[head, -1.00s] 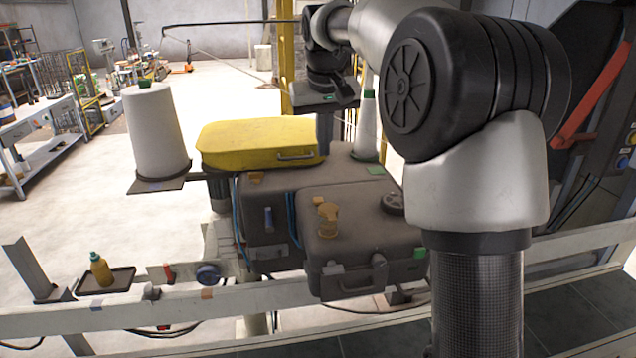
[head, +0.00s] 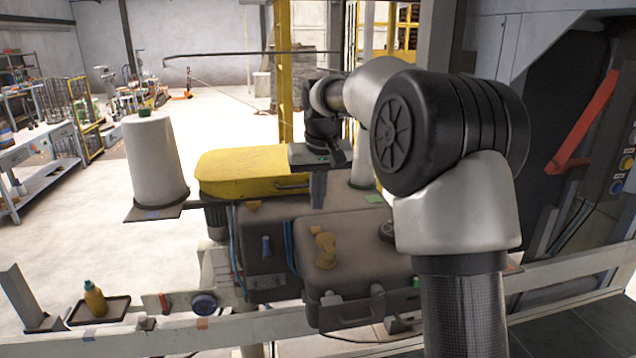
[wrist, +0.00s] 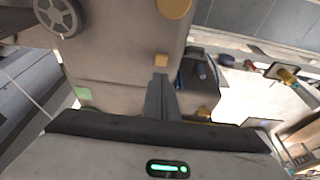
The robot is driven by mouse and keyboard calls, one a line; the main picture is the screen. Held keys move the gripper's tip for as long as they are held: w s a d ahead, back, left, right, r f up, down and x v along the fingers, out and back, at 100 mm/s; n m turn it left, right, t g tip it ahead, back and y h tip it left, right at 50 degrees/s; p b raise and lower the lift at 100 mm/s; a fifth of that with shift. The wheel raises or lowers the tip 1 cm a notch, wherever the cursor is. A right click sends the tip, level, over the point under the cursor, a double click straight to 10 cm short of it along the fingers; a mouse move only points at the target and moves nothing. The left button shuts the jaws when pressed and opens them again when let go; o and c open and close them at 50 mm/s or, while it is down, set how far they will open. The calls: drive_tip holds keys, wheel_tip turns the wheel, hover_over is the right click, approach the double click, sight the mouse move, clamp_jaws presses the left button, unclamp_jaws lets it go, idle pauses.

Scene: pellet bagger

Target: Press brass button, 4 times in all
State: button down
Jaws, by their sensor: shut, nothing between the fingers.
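The brass button (head: 325,241) is a round, brass-coloured cap on top of the dark grey case in the head view. A brass disc, likely the same button (wrist: 174,7), is cut off by the top edge of the wrist view. My gripper (head: 317,203) points down with its fingers together and empty, beyond the button and in front of the yellow lid's right end. In the wrist view its shut fingers (wrist: 161,78) end near a small orange tab (wrist: 161,61), apart from the brass disc. Their height above the case is hard to tell.
A yellow lid (head: 240,172) lies behind the grey case (head: 350,282). A white cone (head: 152,160) stands at left. A dark round knob (wrist: 57,16) shows in the wrist view. A pale rail (head: 235,328) runs along the front, with a bottle (head: 94,298) on a small tray.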

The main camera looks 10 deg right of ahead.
sight(317, 230)
drive_tip(key=x, duration=0.4)
drive_tip(key=s+x, duration=0.1)
drive_tip(key=shift+f, duration=0.55)
drive_tip(key=shift+f+b, duration=0.3)
drive_tip(key=shift+f, duration=0.35)
drive_tip(key=shift+s+f, duration=0.1)
drive_tip(key=shift+f, duration=0.3)
drive_tip(key=v, duration=1.8)
drive_tip(key=shift+r, duration=0.1)
idle(0.9)
